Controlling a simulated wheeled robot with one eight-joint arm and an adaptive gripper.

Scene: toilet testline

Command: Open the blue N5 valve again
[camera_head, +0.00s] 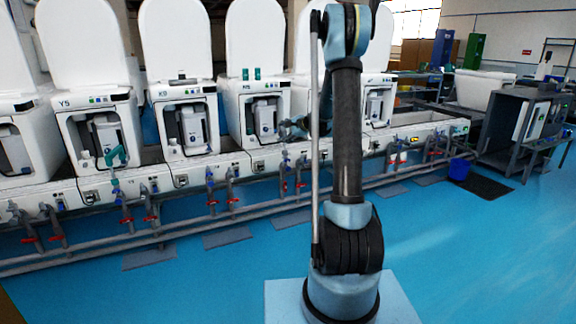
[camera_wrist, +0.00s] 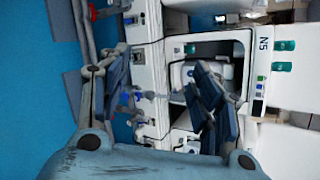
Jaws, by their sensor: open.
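The N5 station (camera_head: 258,110) is a white toilet unit left of my arm in the head view. Its N5 label and white panel (camera_wrist: 262,75) appear sideways in the wrist view. A blue valve handle (camera_wrist: 127,98) with a grey stem shows between my fingers in the wrist view. Small blue valves (camera_head: 285,155) also show below the station in the head view. My gripper (camera_wrist: 160,75) is open, with its two dark fingers spread apart and nothing held. In the head view my gripper (camera_head: 291,128) is partly side-on in front of the units. I cannot tell whether it touches the valve.
Pipes with red-handled valves (camera_head: 233,200) run along the front of the units. Neighbouring units stand on both sides, including one labelled Y5 (camera_head: 98,130). The blue floor (camera_head: 190,280) in front is mostly clear.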

